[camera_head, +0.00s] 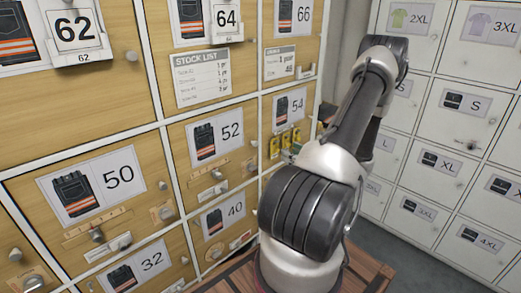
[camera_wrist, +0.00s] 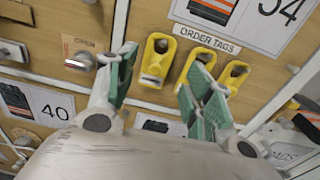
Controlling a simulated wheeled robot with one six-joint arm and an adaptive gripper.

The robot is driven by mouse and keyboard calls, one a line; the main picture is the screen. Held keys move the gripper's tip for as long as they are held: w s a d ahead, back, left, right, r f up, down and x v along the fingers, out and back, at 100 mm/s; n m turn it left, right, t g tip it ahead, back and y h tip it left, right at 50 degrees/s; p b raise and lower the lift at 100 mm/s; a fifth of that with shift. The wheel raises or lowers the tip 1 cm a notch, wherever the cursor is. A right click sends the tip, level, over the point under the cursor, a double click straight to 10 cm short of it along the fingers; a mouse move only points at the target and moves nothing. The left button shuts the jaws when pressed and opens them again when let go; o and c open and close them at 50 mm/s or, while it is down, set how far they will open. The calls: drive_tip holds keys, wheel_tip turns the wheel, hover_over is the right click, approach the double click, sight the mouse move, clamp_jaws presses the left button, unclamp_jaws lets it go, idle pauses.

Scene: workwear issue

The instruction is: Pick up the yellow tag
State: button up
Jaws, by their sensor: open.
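Three yellow tags hang in a row on the cabinet front beside a label reading ORDER TAGS. In the wrist view they are the left tag (camera_wrist: 155,62), the middle tag (camera_wrist: 203,54) and the right tag (camera_wrist: 235,74); in the head view the small yellow tags (camera_head: 274,148) show left of my arm. My gripper (camera_wrist: 162,66) is open, its green-padded fingers apart. In the picture, the left tag lies between the fingers, and the right finger overlaps the lower part of the middle tag. I cannot tell how far the fingertips are from the tags. The head view hides my gripper behind my arm.
Wooden drawers with number cards, such as 50 (camera_head: 120,174) and 52 (camera_head: 230,131), fill the left. A knob by an OPEN label (camera_wrist: 80,62) is left of my gripper. White lockers (camera_head: 450,125) stand at right, with a slatted wooden surface (camera_head: 362,272) below.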

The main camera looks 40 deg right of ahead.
sight(276, 150)
drive_tip(key=w, duration=0.7)
drive_tip(key=shift+w+a+r, duration=0.25)
drive_tip(key=shift+w+a, duration=0.1)
drive_tip(key=shift+a, duration=0.05)
drive_tip(key=c, duration=0.5)
